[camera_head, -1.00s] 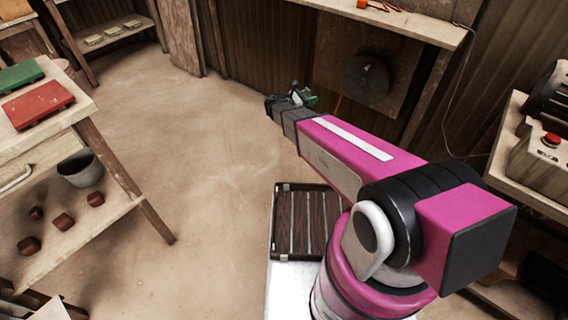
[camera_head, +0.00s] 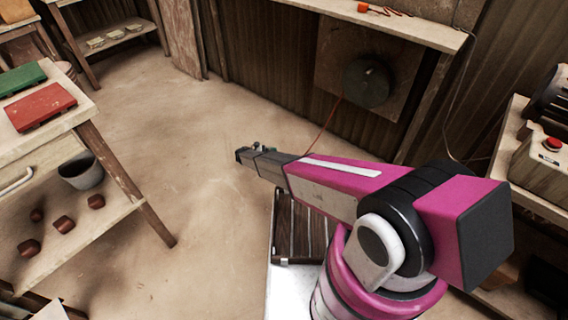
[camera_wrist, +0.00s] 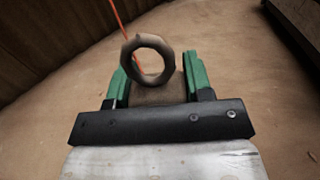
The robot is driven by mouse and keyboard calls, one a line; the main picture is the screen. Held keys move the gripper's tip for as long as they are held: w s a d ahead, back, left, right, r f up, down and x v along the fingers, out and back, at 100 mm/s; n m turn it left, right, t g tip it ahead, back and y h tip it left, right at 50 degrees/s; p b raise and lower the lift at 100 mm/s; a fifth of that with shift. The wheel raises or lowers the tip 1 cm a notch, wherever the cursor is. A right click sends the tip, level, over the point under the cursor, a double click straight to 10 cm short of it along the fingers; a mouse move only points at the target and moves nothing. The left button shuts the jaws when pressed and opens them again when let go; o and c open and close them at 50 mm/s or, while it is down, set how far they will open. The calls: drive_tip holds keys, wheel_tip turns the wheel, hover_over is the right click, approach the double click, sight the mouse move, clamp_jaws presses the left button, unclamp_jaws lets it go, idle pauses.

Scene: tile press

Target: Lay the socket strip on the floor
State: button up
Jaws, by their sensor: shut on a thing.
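My gripper (camera_head: 258,147) is over the floor (camera_head: 205,205), near the middle of the head view. In the wrist view its green fingers (camera_wrist: 156,68) are shut on a brownish block, which I take to be the socket strip (camera_wrist: 160,95). A brown ring (camera_wrist: 128,52) stands up at its far end. An orange cord (camera_wrist: 117,22) runs from there up to the left. In the head view the cord (camera_head: 325,130) leads to a dark round reel (camera_head: 366,84) on the wall. My arm and fingers hide most of the strip in the head view.
A workbench (camera_head: 92,108) with red and green boards stands at the left, with a bucket (camera_head: 82,172) on its lower shelf. A shelf (camera_head: 420,28) hangs above the reel. Another bench (camera_head: 540,205) is at the right. The floor left of my gripper is clear.

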drive_tip(key=shift+w+d+f, duration=1.2)
drive_tip(key=shift+w+f, duration=0.25)
drive_tip(key=shift+f, duration=0.35)
drive_tip(key=shift+w+d+f, duration=1.15)
drive_tip(key=shift+w+f, duration=0.3)
drive_tip(key=shift+f, duration=0.3)
drive_tip(key=shift+w+d+f, duration=1.2)
drive_tip(key=shift+w+f, duration=0.25)
drive_tip(key=shift+f, duration=0.35)
drive_tip(key=o, duration=1.1)
drive_tip(key=shift+f, duration=0.15)
drive_tip(key=shift+o, duration=0.2)
